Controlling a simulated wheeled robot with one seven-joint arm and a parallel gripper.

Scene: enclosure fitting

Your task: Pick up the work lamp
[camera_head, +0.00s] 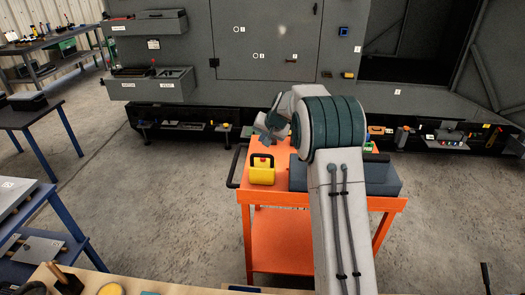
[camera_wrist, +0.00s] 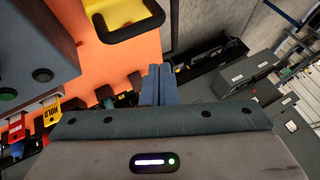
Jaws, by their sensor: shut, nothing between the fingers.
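The work lamp (camera_head: 262,175) appears to be the yellow block-shaped item with a dark handle and a red spot on top. It stands upright on the left part of an orange cart (camera_head: 277,210). In the wrist view, a yellow and black part of it (camera_wrist: 133,22) shows at the top edge, cut off by the frame. My gripper (camera_head: 268,133) is above the far end of the cart, beyond the lamp and apart from it. In the wrist view its fingers (camera_wrist: 160,80) are together with nothing between them.
A blue-grey case (camera_head: 385,181) lies on the cart right of the lamp, partly behind my arm. Red and yellow tags (camera_wrist: 45,108) show at left in the wrist view. A grey enclosure (camera_head: 265,45) with low shelves stands behind. Open floor lies left of the cart.

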